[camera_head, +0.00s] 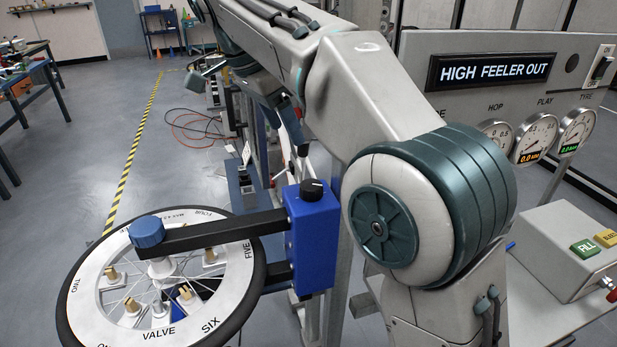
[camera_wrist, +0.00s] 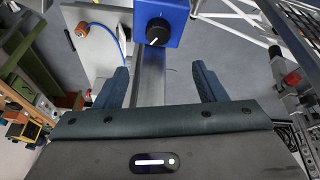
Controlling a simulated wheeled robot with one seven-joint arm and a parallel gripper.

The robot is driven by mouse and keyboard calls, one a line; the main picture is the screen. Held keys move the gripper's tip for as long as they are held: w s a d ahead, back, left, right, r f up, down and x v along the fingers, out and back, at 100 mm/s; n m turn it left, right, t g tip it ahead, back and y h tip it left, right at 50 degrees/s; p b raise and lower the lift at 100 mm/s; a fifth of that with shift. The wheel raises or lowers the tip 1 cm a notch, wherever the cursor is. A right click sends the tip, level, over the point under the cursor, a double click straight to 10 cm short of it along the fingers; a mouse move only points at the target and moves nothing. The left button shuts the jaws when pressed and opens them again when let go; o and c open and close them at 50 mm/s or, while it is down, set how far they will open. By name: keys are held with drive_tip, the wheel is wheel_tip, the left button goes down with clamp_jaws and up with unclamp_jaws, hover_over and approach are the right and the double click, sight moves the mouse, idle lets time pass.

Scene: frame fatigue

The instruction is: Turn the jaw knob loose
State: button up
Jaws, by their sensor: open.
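A black round knob with a white pointer mark sits on a blue block (camera_head: 313,232); the knob (camera_head: 313,190) is on top of the block in the head view. In the wrist view the black knob (camera_wrist: 158,31) is on the blue block (camera_wrist: 180,10), beyond my fingertips. A blue ribbed knob (camera_head: 147,232) sits at the end of a black arm over the wheel (camera_head: 205,312). No label shows which is the jaw knob. My gripper (camera_wrist: 160,82) is open, with nothing held; its two blue fingers flank a grey bar below the block.
A panel with a display reading HIGH FEELER OUT (camera_head: 492,70) and several gauges stands at right. A grey box with green and yellow buttons (camera_head: 555,250) is below it. Cables lie on the floor behind. The wheel's rim occupies the lower left.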

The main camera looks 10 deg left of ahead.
sight(311, 184)
drive_tip(key=d+f+b, duration=0.1)
drive_tip(key=f, duration=0.3)
drive_tip(key=w+d+f+m, duration=0.1)
drive_tip(key=f, duration=0.3)
drive_tip(key=w+d+f+m+b, duration=0.1)
drive_tip(key=d+f, duration=0.1)
drive_tip(key=f, duration=0.3)
drive_tip(key=shift+w+h+b, duration=0.15)
drive_tip(key=shift+h+b, duration=0.15)
drive_tip(key=shift+c, duration=0.3)
drive_tip(key=c, duration=0.9)
drive_tip(key=shift+d, duration=0.2)
drive_tip(key=shift+a, duration=0.1)
